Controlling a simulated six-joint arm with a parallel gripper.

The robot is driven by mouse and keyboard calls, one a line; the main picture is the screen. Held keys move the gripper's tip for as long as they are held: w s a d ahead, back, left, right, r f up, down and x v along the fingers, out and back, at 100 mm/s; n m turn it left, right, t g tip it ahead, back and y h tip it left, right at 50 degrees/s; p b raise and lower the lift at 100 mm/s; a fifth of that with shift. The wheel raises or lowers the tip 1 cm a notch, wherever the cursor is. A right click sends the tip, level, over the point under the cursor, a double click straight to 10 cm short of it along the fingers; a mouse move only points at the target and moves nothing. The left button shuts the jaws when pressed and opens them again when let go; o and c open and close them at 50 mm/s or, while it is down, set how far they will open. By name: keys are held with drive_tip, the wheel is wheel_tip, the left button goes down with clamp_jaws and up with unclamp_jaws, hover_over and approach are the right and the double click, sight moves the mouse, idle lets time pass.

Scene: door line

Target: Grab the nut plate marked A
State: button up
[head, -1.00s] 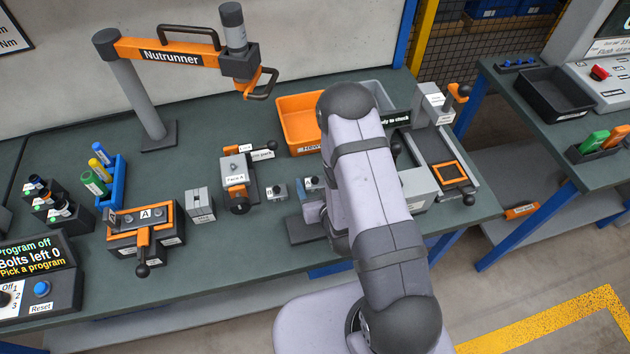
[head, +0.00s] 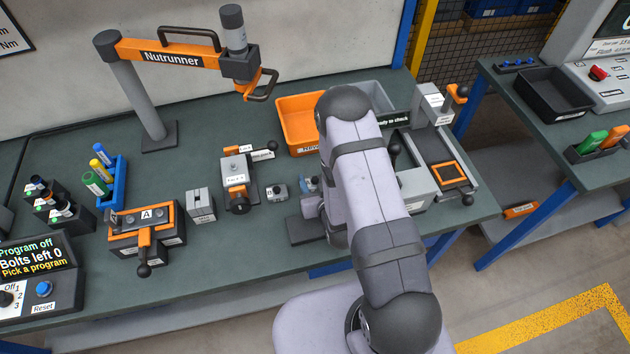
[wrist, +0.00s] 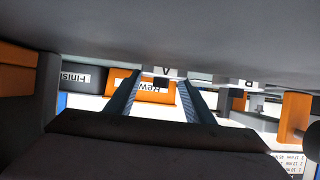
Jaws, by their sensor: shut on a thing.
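The nut plate marked A (wrist: 165,72) shows in the wrist view as a pale edge with an upside-down A, between the tips of my two blue-grey fingers. My gripper (wrist: 163,82) is shut on it. Most of the plate is hidden under the dark body across the top of the view. In the head view my gripper (head: 308,185) is mostly hidden behind my arm, with a little blue showing low over the bench. A small grey block (head: 277,192) sits just left of it. A B label (wrist: 248,82) shows to the right in the wrist view.
A clamp fixture (head: 237,175) stands left of my gripper. A fixture labelled A (head: 146,235) is farther left. An orange bin (head: 298,118) is behind, and a grey station (head: 440,155) is to the right. The front bench strip is clear.

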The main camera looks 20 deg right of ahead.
sight(315, 179)
drive_tip(key=shift+r, duration=0.15)
drive_tip(key=shift+r+b, duration=0.5)
drive_tip(key=shift+r, duration=4.35)
